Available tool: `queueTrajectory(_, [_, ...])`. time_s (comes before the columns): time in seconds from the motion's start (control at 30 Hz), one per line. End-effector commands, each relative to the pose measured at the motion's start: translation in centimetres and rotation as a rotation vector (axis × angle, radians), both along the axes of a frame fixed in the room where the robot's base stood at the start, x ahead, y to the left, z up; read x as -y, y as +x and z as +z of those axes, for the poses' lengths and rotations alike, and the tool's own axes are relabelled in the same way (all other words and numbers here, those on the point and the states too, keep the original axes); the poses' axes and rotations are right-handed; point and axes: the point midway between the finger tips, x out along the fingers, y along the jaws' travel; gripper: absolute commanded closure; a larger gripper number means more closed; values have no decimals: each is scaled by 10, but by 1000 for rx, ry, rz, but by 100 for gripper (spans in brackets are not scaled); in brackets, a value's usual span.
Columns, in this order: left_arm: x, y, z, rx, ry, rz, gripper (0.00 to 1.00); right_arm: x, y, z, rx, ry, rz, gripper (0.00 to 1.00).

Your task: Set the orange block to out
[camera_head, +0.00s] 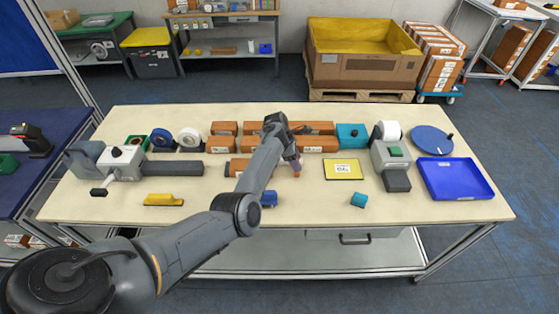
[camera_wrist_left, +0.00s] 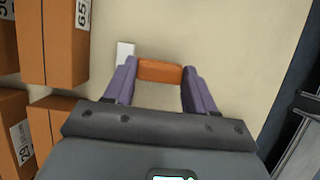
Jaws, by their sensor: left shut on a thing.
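The orange block (camera_wrist_left: 160,72) is between the two purple fingers of my left gripper (camera_wrist_left: 155,80) in the left wrist view. My left gripper is shut on it. In the head view, the left gripper (camera_head: 298,166) is over the middle of the table, and the orange block (camera_head: 297,174) shows at its fingertips. Whether the block touches the table is hard to tell. A yellow-framed card (camera_head: 343,169) with a white label lies just right of the gripper; its lettering is too small to read surely. My right gripper is not in view.
Brown boxes (camera_head: 317,128) line up behind the gripper. A blue tray (camera_head: 454,178) and a grey device (camera_head: 394,163) stand on the right. A yellow item (camera_head: 163,199) lies front left.

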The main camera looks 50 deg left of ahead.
Motion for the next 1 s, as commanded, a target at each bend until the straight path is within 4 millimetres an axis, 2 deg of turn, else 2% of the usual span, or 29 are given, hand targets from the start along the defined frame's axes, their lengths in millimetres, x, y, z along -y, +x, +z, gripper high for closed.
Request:
queueTrajectory(0.27, [3, 2, 0, 2, 1, 2, 100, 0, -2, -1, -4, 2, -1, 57])
queueTrajectory(0.3, [3, 2, 0, 2, 1, 2, 42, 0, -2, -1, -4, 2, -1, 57])
queueTrajectory(0.47, [2, 2, 0, 2, 1, 1, 19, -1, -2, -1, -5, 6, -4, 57])
queueTrajectory(0.8, [1, 1, 3, 2, 2, 1, 19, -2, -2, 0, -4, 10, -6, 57])
queueTrajectory(1.0, [-4, -5, 23, 3, 5, 2, 19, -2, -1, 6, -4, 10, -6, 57])
